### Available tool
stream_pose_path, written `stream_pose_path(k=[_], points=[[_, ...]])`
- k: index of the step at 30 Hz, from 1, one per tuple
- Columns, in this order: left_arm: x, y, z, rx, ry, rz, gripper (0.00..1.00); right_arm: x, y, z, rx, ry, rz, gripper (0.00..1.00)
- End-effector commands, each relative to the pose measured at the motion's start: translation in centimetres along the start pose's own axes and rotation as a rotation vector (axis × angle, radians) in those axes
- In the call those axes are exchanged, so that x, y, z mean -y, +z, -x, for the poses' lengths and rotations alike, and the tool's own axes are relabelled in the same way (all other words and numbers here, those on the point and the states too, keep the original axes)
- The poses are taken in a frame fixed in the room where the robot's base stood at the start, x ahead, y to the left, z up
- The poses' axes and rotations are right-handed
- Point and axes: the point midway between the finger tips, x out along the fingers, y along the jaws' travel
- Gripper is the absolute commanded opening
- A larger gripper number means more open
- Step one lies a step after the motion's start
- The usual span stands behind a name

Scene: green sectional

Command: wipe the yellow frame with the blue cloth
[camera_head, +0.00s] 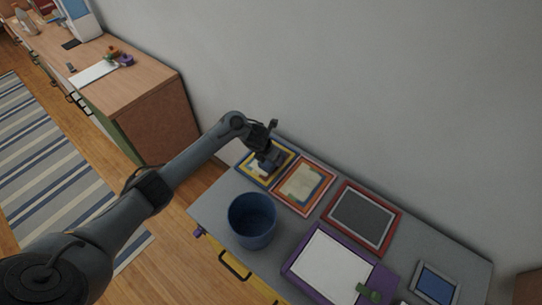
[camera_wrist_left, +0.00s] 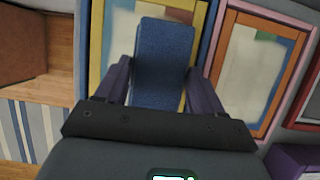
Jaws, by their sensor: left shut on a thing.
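The yellow frame (camera_head: 253,176) lies flat at the back left corner of the grey tabletop, with a blue outer edge. In the left wrist view the yellow frame (camera_wrist_left: 97,45) shows on both sides of the cloth. My left gripper (camera_head: 270,162) is over this frame, pointing down. It is shut on the blue cloth (camera_wrist_left: 165,55), which looks like a thick folded pad between the two fingers. The cloth covers the middle of the frame's picture in the wrist view. I cannot tell whether the cloth touches the frame. My right gripper is not in view.
An orange-red frame (camera_head: 325,186) lies right beside the yellow one. A blue bin (camera_head: 252,222) stands in front. A dark-red framed panel (camera_head: 391,244), a purple-edged white board (camera_head: 290,262) and a small grey frame (camera_head: 456,290) lie further right. The wall is close behind.

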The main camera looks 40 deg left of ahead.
Motion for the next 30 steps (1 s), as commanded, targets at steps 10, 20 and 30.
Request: stream_pose_path(k=[10, 20, 30], points=[[0.0, 0.0, 0.0, 0.000, 0.000, 0.000, 0.41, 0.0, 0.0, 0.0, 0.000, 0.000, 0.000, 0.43], [0.0, -0.1, -0.4, 0.001, 0.000, 0.000, 0.41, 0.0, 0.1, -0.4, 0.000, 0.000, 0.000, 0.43], [0.0, -0.4, -1.1, 0.001, 0.000, 0.001, 0.41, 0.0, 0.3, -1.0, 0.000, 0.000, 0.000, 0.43]])
